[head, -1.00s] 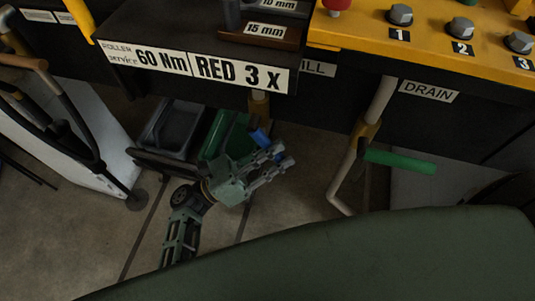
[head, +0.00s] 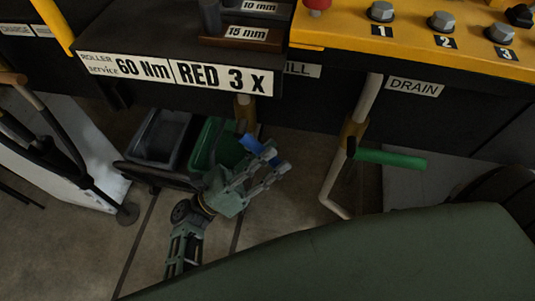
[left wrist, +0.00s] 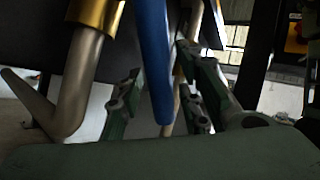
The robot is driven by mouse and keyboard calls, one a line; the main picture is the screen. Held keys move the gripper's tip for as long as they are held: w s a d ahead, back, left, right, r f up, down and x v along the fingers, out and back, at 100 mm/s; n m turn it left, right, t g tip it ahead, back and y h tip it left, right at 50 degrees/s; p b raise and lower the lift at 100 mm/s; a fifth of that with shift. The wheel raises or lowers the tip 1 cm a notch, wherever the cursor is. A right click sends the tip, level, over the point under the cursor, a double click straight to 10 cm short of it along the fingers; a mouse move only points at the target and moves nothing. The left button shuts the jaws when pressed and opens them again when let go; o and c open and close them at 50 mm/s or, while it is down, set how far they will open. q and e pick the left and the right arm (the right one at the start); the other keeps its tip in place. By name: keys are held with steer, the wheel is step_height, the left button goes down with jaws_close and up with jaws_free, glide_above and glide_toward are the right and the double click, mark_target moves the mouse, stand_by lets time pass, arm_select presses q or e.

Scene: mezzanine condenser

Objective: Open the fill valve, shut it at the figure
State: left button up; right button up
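The fill valve's blue handle (head: 258,149) hangs below the panel's front edge, under a partly covered label ending in "ILL" (head: 303,69). A brass-coloured fitting (head: 245,108) sits on the pipe above it. My left gripper (head: 277,160) is at the blue handle, its fingers apart and partly covering it. In the left wrist view the blue handle (left wrist: 154,60) runs between the spread fingers (left wrist: 160,92), with small gaps seeming to show beside it; contact cannot be told. My right gripper is out of view. No fill reading is visible.
The drain valve's green handle (head: 392,159) is to the right, on a bent pipe under the "DRAIN" label (head: 413,87). A grey bin (head: 158,139) and a green bin (head: 232,150) stand behind my left gripper. A yellow panel with numbered knobs (head: 442,22) is above.

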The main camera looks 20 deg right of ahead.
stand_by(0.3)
arm_select(q)
steer(key=v, duration=1.2)
